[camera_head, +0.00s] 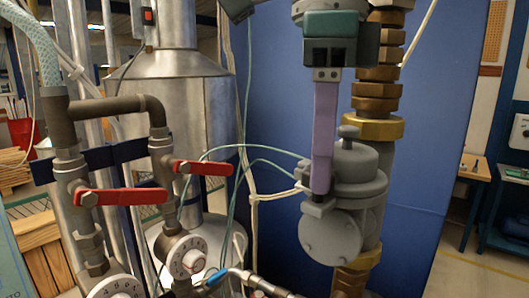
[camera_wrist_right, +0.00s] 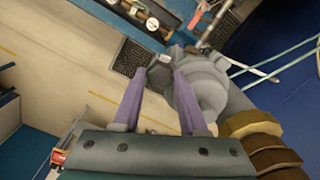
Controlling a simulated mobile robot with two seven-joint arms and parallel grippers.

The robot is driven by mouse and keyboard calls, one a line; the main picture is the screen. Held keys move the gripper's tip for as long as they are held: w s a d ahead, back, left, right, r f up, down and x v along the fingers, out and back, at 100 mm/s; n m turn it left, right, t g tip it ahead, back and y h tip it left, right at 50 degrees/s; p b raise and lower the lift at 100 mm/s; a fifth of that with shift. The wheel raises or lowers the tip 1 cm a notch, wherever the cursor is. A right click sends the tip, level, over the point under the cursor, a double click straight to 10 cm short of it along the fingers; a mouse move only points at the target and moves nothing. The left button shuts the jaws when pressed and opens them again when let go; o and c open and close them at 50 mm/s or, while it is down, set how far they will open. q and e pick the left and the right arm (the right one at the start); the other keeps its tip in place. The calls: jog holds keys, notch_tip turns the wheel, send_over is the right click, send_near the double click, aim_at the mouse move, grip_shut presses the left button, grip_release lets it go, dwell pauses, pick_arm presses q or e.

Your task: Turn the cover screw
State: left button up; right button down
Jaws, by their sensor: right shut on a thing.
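The grey meter (camera_head: 358,178) stands on a brass-fitted pipe at the right of the head view, and its body also shows in the right wrist view (camera_wrist_right: 207,82). My right gripper (camera_head: 319,188) reaches down from above, with its purple fingers along the left side of the meter. In the right wrist view the fingertips (camera_wrist_right: 161,72) are shut on a grey angular piece (camera_wrist_right: 160,68), which looks like the cover screw. In the head view the fingertips hide most of that piece. My left gripper is not in view.
Two red lever handles (camera_head: 122,197) (camera_head: 203,168) sit on pipes at the left. Thin cables (camera_head: 262,196) run to the meter's left side. A blue panel (camera_head: 275,110) stands behind the meter. White dial knobs (camera_head: 187,258) are at the lower left.

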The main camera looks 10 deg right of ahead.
jog(key=shift+c, duration=2.2)
grip_release()
